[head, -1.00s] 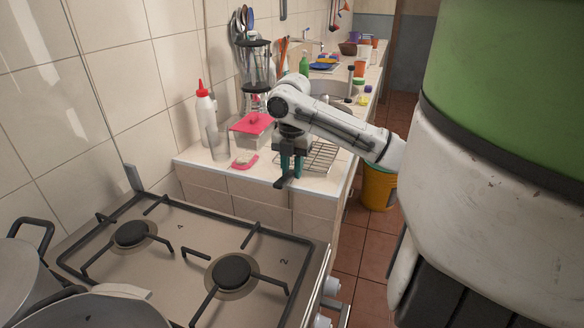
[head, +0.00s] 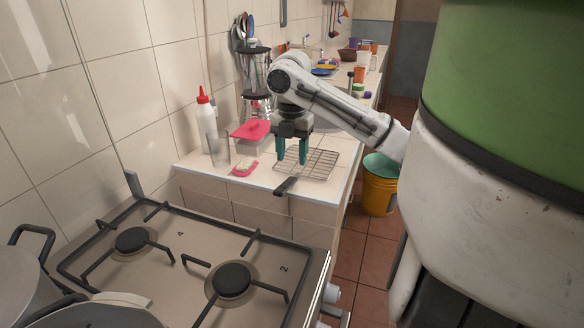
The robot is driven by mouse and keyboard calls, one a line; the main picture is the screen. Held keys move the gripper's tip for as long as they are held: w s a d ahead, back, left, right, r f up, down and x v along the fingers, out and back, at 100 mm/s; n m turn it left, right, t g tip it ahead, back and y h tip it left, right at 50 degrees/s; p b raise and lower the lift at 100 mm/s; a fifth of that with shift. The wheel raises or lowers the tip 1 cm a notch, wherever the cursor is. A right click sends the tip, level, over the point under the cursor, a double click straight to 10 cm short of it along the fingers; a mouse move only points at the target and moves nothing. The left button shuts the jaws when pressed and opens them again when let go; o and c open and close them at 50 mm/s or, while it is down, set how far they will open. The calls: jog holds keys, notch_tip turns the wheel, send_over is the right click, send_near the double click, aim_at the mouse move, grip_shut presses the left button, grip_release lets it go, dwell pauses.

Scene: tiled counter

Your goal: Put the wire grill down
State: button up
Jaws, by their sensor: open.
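The wire grill (head: 318,164) lies flat on the tiled counter near its front corner. Its dark handle (head: 287,186) sticks out over the counter's near edge, towards the stove. The fingers look empty and apart from the grill, though a light touch cannot be ruled out from this view. The fingers and my arm hide part of the grill's left and far side.
To the left stand a white bottle with a red cap (head: 206,118), a clear glass (head: 219,150) and a box with a pink lid (head: 251,130). A pink item (head: 244,169) lies near the edge. The stove (head: 190,262) is in front. A yellow bucket (head: 378,190) stands on the floor.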

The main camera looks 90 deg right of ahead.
jog(key=shift+r, duration=2.75)
